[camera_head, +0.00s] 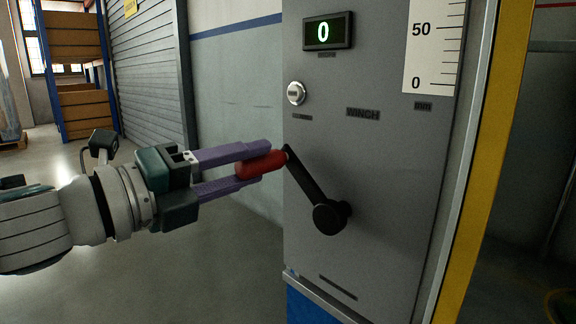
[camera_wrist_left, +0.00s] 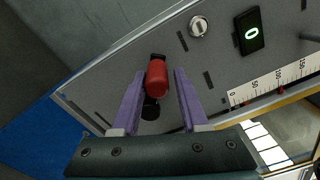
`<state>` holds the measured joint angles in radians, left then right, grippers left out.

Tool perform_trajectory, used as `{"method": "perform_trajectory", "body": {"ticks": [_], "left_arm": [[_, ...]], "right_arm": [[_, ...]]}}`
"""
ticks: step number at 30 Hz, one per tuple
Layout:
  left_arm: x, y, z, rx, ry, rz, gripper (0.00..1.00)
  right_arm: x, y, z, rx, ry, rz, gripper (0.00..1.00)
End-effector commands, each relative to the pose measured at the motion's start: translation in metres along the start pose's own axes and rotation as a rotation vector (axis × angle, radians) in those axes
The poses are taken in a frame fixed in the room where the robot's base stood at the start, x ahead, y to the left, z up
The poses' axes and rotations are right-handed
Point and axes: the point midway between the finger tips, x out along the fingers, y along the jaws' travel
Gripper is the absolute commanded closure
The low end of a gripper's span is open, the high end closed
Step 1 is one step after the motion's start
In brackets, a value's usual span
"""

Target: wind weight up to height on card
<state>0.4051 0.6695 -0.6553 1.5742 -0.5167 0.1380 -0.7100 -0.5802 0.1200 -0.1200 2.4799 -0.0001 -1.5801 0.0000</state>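The winch crank has a black arm (camera_head: 309,182) running up and left from its hub (camera_head: 330,215) to a red handle (camera_head: 261,165). My left gripper (camera_head: 265,162) has its purple fingers on either side of this handle. In the left wrist view, the red handle (camera_wrist_left: 157,78) stands between the fingers with gaps on both sides, so the gripper is open. The green display (camera_head: 327,32) reads 0. A white scale (camera_head: 434,45) with marks 0 and 50 is at the upper right; the weight and the card are not identifiable. My right gripper is not in view.
The grey winch panel (camera_head: 370,255) carries a round silver button (camera_head: 296,93) above the crank. A yellow post (camera_head: 486,160) stands along its right side. Shelving with boxes (camera_head: 80,40) is far back left. The floor (camera_head: 190,280) left of the panel is clear.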

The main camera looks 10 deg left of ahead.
Motion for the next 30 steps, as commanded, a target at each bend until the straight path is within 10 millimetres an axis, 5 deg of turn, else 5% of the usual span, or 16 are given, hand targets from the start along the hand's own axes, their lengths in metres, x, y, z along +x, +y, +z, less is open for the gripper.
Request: {"method": "perform_trajectory", "body": {"ticks": [6, 17, 30], "left_arm": [[0.0, 0.0, 0.0, -0.001, -0.001, 0.001, 0.36], [-0.006, 0.003, 0.0, -0.003, -0.001, 0.008, 0.36], [-0.077, 0.002, -0.001, -0.002, 0.001, 0.009, 0.36]], "right_arm": [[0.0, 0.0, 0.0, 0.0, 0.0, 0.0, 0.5], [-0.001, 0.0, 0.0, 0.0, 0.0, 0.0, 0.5], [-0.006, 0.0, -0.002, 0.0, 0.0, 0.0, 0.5]]}}
